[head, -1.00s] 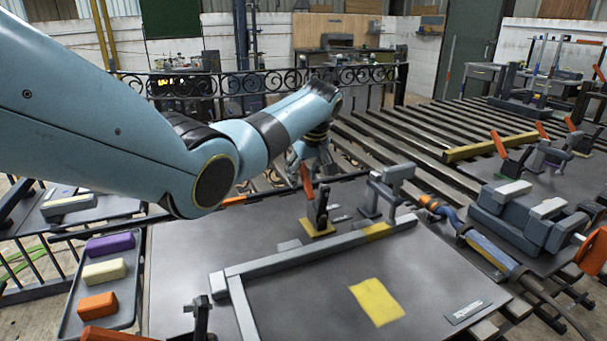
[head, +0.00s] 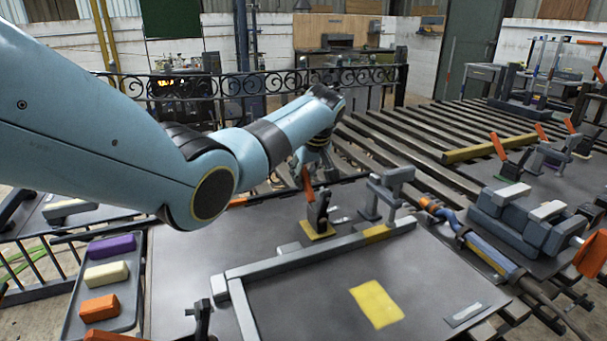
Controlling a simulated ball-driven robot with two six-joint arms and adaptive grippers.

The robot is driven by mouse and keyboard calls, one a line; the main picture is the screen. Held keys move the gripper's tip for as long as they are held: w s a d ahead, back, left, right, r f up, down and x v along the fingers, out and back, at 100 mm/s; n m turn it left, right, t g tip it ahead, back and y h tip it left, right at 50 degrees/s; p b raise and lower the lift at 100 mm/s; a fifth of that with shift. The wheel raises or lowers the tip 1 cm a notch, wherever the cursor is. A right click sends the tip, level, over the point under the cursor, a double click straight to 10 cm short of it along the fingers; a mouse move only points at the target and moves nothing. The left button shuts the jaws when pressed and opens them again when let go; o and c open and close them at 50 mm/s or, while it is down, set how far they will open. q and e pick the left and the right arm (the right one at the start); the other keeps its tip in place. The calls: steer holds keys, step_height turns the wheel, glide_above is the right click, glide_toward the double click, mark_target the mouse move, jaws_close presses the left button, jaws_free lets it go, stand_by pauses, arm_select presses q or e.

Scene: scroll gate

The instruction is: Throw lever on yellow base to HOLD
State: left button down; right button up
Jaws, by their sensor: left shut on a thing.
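The lever (head: 318,213) is a dark upright clamp body on a small yellow base (head: 317,231), near the back middle of the grey table. Its orange handle (head: 307,179) stands close to upright. My left gripper (head: 312,164) reaches over from the far side and is shut on the top of the orange handle, partly hiding it. A small pale plate (head: 341,219) lies right of the base; no HOLD marking is readable. My right gripper is not in view.
A grey clamp frame (head: 387,190) stands just right of the lever. A grey angle rail (head: 320,247) runs in front of it. A yellow square (head: 376,304) marks the table. A tray (head: 72,325) with purple, cream and orange blocks is at left. Other orange-handled levers (head: 499,147) stand at right.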

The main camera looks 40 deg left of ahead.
mark_target(307, 177)
arm_select(q)
steer(key=shift+s+d+r+t+y+p, duration=0.2)
steer(key=shift+d+r+t+y+p, duration=0.25)
steer(key=shift+p, duration=0.3)
steer(key=shift+s+d+r+t+y+p, duration=0.25)
steer(key=shift+d+y+p, duration=0.15)
steer(key=shift+y, duration=0.35)
steer(key=shift+s+d+r+t+y+b, duration=0.15)
steer(key=shift+d+t+y+b, duration=0.25)
steer(key=shift+y, duration=0.2)
steer(key=shift+s+d+r+t+y+b, duration=0.1)
steer(key=shift+s+d+t+y+b, duration=0.1)
steer(key=shift+d+y+b, duration=0.25)
steer(key=shift+s+d+r+t+y+b, duration=0.15)
steer(key=shift+d+t+y+b, duration=0.1)
steer(key=shift+y+b, duration=0.25)
steer(key=shift+d+r, duration=0.15)
steer(key=shift+s, duration=0.1)
steer(key=c, duration=1.2)
jaws_free()
steer(key=shift+y, duration=0.25)
steer(key=shift+c, duration=0.2)
